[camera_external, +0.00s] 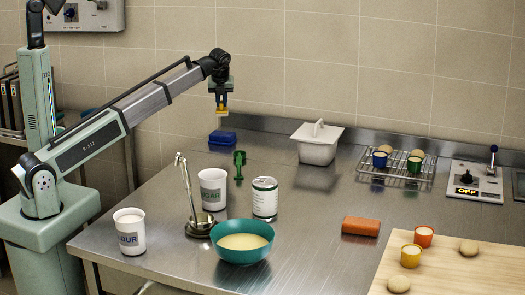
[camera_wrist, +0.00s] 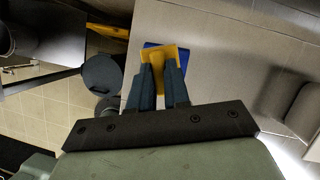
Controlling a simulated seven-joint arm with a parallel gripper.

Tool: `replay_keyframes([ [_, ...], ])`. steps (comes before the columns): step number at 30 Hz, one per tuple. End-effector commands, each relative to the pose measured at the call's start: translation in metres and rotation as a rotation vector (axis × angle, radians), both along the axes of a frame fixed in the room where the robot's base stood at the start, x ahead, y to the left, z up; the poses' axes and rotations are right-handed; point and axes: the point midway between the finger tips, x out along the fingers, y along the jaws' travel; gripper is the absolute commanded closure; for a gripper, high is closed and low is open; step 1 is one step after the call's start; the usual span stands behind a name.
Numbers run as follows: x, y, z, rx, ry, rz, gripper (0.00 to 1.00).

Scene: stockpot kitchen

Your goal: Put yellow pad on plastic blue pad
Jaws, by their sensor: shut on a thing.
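My gripper (camera_external: 221,103) is shut on the yellow pad (camera_external: 222,112) and holds it in the air at the back left of the steel counter. In the wrist view the yellow pad (camera_wrist: 160,56) sits between the two dark fingertips of my gripper (camera_wrist: 160,72). The blue pad (camera_external: 222,138) lies on the counter below, with a clear gap under the yellow pad in the external view. In the wrist view the blue pad (camera_wrist: 184,64) shows behind the yellow pad, which hides part of it.
A green object (camera_external: 239,163) lies just in front of the blue pad. A sugar canister (camera_external: 213,190), a white can (camera_external: 265,199), a metal stand (camera_external: 198,222) and a teal bowl (camera_external: 242,252) stand nearer. A white container (camera_external: 317,146) stands to the right. The wall is close behind.

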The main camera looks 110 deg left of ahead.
Motion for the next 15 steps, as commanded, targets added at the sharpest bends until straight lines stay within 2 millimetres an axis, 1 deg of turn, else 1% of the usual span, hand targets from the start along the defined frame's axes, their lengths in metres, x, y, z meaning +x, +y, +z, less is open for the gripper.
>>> replay_keyframes([
  [1, -0.001, -0.001, -0.011, -0.003, 0.001, 0.001, 1.00],
  [6, 0.000, -0.001, -0.035, -0.002, 0.001, 0.002, 1.00],
  [11, 0.000, 0.000, -0.044, 0.000, 0.000, 0.001, 1.00],
  [15, 0.000, -0.001, -0.060, -0.003, 0.001, 0.001, 1.00],
])
